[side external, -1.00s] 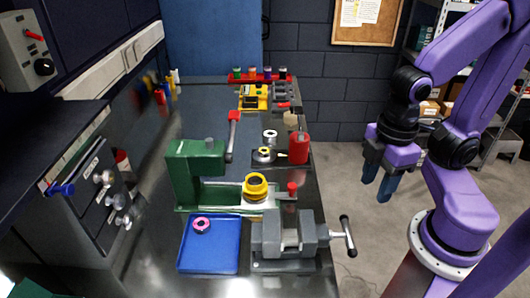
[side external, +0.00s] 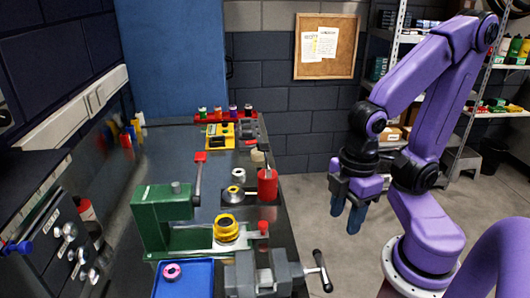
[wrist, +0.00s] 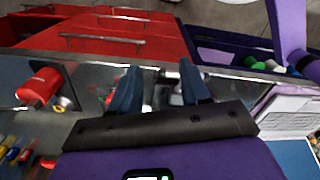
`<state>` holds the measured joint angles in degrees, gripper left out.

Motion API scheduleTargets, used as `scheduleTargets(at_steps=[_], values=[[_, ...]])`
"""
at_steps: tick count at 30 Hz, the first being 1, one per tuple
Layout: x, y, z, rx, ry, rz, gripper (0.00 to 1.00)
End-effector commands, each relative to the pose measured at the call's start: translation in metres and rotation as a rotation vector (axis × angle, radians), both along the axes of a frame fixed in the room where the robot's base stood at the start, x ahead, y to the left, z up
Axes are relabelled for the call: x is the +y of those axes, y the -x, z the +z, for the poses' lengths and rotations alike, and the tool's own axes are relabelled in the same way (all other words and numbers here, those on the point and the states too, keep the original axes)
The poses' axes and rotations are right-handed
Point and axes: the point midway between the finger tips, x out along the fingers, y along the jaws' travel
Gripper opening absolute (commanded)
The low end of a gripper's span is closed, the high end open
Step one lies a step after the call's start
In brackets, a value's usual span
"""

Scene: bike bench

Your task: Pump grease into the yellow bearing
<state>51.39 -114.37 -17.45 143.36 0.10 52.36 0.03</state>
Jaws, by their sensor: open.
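A yellow ring-shaped part (side external: 226,228), which looks like the yellow bearing, sits on the base of a green press (side external: 165,222). A red cylinder (side external: 267,185) stands behind it on a dark plate near the bench's right edge, with a smaller ring-like part (side external: 232,195) beside it. I cannot tell for sure which item pumps grease. A red cylindrical body (wrist: 38,87) shows at the left of the wrist view. My gripper (side external: 348,212) is open and empty, pointing down beyond the bench's right edge, apart from everything. Its two fingers also show in the wrist view (wrist: 158,88).
A blue tray (side external: 200,282) with a pink ring (side external: 172,270) and a grey vise (side external: 262,275) are at the near end; the vise handle (side external: 320,272) juts past the edge. A yellow tray (side external: 217,140) and a red rack (side external: 225,117) are at the far end. Floor beside the bench is clear.

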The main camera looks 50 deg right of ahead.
Motion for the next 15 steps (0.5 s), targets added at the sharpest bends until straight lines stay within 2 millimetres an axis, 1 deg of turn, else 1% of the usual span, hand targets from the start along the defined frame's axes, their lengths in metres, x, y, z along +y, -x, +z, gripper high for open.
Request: scheduleTargets(at_steps=[2, 3, 5, 6, 7, 11, 14, 15], values=[[0.0, 0.0, 0.0, 0.0, 0.0, 0.0, 0.46], [0.0, 0.0, 0.0, 0.0, 0.0, 0.0, 0.43], [0.0, 0.0, 0.0, 0.0, 0.0, -0.003, 0.23], [0.001, -0.002, 0.001, 0.0, 0.0, -0.009, 0.1], [0.001, -0.003, 0.002, -0.001, -0.001, -0.018, 0.01], [0.007, -0.018, 0.009, -0.003, -0.003, -0.104, 0.0], [0.013, -0.04, 0.02, -0.008, -0.004, -0.221, 0.0], [0.015, -0.05, 0.025, -0.009, -0.004, -0.278, 0.0]])
